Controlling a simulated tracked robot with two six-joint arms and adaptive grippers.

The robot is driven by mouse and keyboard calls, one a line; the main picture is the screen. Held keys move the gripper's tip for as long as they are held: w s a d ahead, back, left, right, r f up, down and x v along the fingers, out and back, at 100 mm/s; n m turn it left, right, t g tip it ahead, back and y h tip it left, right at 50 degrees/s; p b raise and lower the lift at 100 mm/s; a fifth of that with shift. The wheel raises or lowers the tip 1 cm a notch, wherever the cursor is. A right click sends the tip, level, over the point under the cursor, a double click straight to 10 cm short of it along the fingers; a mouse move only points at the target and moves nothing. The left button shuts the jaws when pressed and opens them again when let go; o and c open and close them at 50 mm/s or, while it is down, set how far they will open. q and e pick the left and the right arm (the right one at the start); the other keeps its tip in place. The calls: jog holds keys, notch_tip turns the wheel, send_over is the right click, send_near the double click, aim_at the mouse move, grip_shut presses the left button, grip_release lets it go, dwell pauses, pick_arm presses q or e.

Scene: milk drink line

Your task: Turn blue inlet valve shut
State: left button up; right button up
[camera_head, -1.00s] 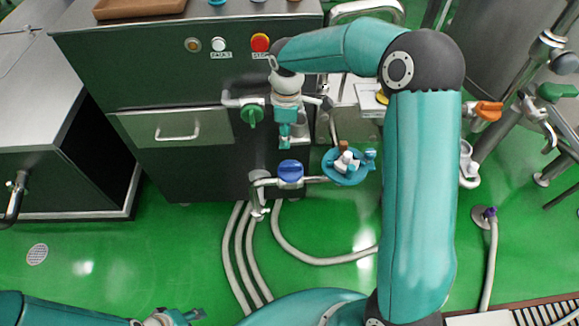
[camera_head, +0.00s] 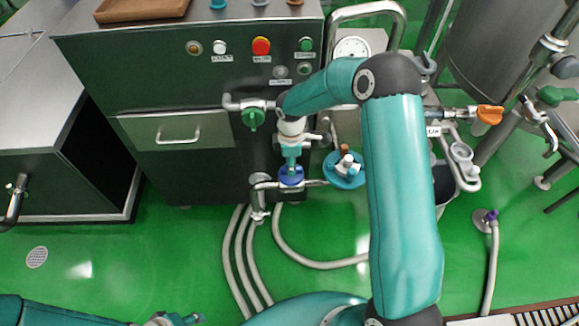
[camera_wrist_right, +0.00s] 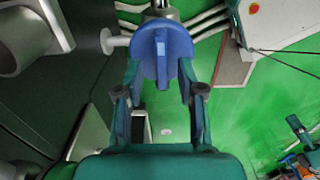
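The blue inlet valve (camera_head: 291,177) sits on a pipe low in front of the dark cabinet, partly hidden by my right gripper (camera_head: 291,163). In the right wrist view the blue valve handle (camera_wrist_right: 160,52) shows as a round knob with a raised central ridge. My right gripper (camera_wrist_right: 160,72) is open there, with one fingertip at each side of the knob. The ridge lies between the fingers, with gaps at both sides; whether the tips touch the rim I cannot tell. My left gripper (camera_head: 185,319) is at the bottom edge of the head view, partly cut off.
A green valve (camera_head: 253,118) is above and left of the blue one. A blue round fitting (camera_head: 344,170) stands close on its right. An orange valve (camera_head: 489,115) is farther right. Grey hoses (camera_head: 248,255) run across the green floor below.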

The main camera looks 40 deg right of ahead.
jog(key=shift+f, duration=0.95)
